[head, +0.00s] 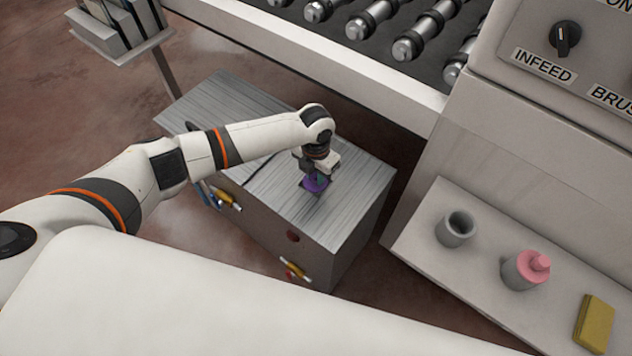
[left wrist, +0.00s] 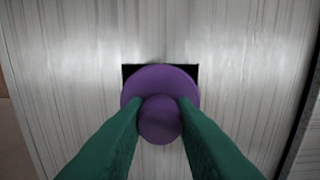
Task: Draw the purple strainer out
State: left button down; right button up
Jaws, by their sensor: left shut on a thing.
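The purple strainer (head: 315,184) is at the top of the grey metal box (head: 228,92), mostly covered by my left gripper (head: 314,180) in the head view. In the left wrist view the strainer (left wrist: 160,82) shows a round knob above a wider purple disc. The disc overlaps a dark rectangular opening (left wrist: 128,71) in the box top. My left gripper (left wrist: 160,118) has its green fingers shut on the knob from both sides. Whether any part of the strainer is down inside the opening is hidden. My right gripper is not in view.
A roller conveyor (head: 370,28) stands behind the box. To the right, a ledge (head: 440,262) holds a grey cup (head: 455,229), a pink-topped container (head: 524,270) and a yellow sponge (head: 594,322).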

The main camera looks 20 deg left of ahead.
pick_arm(q)
jog(key=shift+r+p, duration=0.65)
dwell(0.4)
jog(key=shift+r+p, duration=3.25)
jog(key=shift+r, duration=0.4)
notch_tip(320, 180, up, 4)
jog(key=p, duration=0.3)
jog(key=shift+p, duration=0.3)
